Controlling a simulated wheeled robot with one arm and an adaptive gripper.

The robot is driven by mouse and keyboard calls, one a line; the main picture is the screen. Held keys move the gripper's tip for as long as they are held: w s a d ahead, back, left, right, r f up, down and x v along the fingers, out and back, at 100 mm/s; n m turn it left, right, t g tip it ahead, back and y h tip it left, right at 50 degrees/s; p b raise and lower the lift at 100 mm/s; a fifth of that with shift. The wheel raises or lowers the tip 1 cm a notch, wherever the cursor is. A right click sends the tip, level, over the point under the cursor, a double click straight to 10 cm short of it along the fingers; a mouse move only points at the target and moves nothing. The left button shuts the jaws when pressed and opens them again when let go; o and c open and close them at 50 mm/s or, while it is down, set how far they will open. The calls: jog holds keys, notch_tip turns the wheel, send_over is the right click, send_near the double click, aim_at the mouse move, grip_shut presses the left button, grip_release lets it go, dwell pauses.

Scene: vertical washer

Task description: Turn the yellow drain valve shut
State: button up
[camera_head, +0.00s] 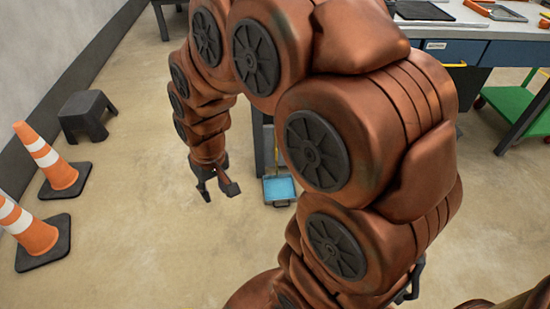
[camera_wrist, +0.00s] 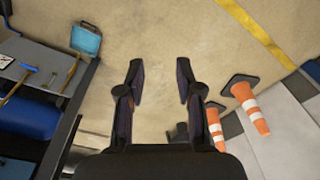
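My gripper (camera_head: 219,192) hangs over bare floor left of the workbench in the head view, pointing down. In the wrist view its two fingers (camera_wrist: 160,75) stand apart with only floor between them, so it is open and empty. I cannot make out the yellow drain valve or the washer in either view. My own arm covers much of the middle of the head view and may hide them.
Two orange cones (camera_head: 58,170) and a dark step stool (camera_head: 87,115) stand at left. A light-blue tray-like item (camera_head: 279,189) is right of my gripper. The workbench (camera_head: 464,50) with tools and a green cart (camera_head: 515,110) are at right. Floor ahead is clear.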

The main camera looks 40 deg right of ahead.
jog(key=w+d+f+m+t+h+b, duration=0.1)
jog(key=w+d+f+t+b, duration=0.2)
jog(key=w+d+f, duration=0.45)
jog(key=w+d+f+m+t+h+b, duration=0.15)
jog(key=w+d+f+b, duration=0.3)
jog(key=w+f, duration=0.55)
jog(key=w+d+f+m+t+b, duration=0.1)
jog(key=w+d+f+t+b, duration=0.15)
jog(key=w+d+f, duration=0.65)
jog(key=w+d+f+m+t+h+b, duration=0.2)
jog(key=w+d+f+t+h+b, duration=0.3)
jog(key=d+f, duration=0.65)
jog(key=s+d+f+m+t+h+b, duration=0.1)
jog(key=s+d+f+h+b, duration=0.45)
jog(key=d+f, duration=0.55)
jog(key=shift+y, duration=0.9)
jog(key=shift+w+d+r+b, duration=0.1)
jog(key=shift+w+d+b, duration=0.5)
jog(key=shift+w+d, duration=0.3)
jog(key=shift+w+d+r+b, duration=0.15)
jog(key=shift+w+d+b, duration=0.5)
jog(key=shift+d, duration=0.45)
jog(key=shift+w+d+r+b, duration=0.1)
jog(key=shift+w+d+b, duration=0.4)
jog(key=shift+w+d, duration=0.45)
jog(key=shift+s, duration=0.1)
grip_shut()
